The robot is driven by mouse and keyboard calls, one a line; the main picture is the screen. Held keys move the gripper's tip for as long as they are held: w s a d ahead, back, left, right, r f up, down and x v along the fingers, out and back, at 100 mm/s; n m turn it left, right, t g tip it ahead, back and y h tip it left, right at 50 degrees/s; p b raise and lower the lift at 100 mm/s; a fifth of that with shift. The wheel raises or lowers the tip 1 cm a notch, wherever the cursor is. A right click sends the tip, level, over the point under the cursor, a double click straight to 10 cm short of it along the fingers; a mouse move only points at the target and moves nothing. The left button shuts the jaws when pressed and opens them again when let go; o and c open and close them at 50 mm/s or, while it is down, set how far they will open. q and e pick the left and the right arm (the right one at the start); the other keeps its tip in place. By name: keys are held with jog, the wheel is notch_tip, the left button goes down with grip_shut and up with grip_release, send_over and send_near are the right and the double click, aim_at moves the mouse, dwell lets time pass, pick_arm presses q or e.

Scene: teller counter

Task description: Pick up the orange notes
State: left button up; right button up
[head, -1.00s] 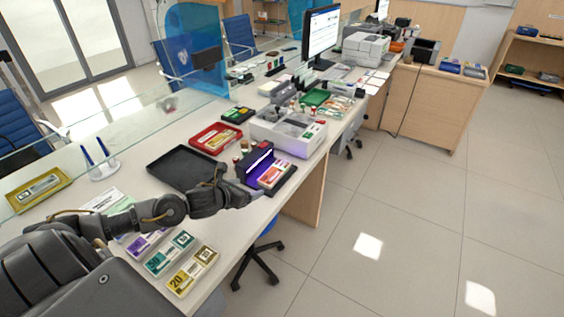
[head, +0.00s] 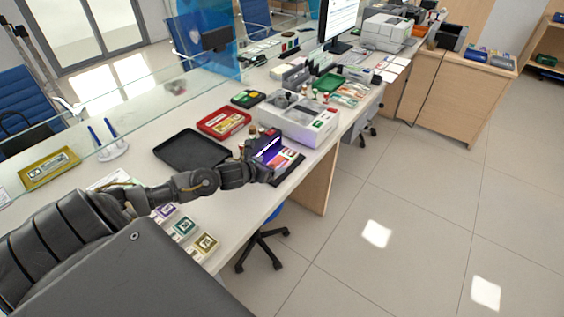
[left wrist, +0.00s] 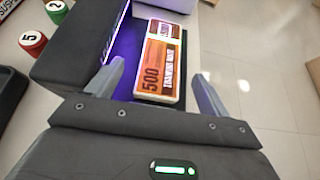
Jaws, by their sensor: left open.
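The orange notes are a banded bundle marked 500 (left wrist: 158,68). They lie flat on the dark base of a counterfeit detector (left wrist: 82,45) with a violet glow. In the head view the detector (head: 263,146) stands near the counter's front edge, and my left arm partly hides the notes. My left gripper (left wrist: 160,88) is open and empty in the left wrist view, its fingers on either side of the near end of the bundle, with a gap on the right. In the head view my left gripper (head: 268,172) is at the detector's near side. My right gripper is not in view.
A black tray (head: 190,150) and a red tray (head: 224,123) lie behind the detector. A white machine (head: 300,120) stands beyond it. Other note bundles (head: 185,228) lie near my arm. Chip stacks (left wrist: 33,42) stand left of the detector. Open floor lies to the right.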

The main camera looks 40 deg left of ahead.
aim_at(279, 163)
pick_arm(q)
jog(key=shift+w+f+p, duration=0.1)
jog(key=shift+w+p, duration=0.2)
jog(key=shift+w, duration=0.15)
jog(key=p+x, duration=0.1)
jog(key=x, duration=0.3)
jog(key=shift+w+d+f, duration=0.1)
jog(key=shift+w+f, duration=0.05)
jog(key=shift+f, duration=0.05)
jog(key=c, duration=1.2)
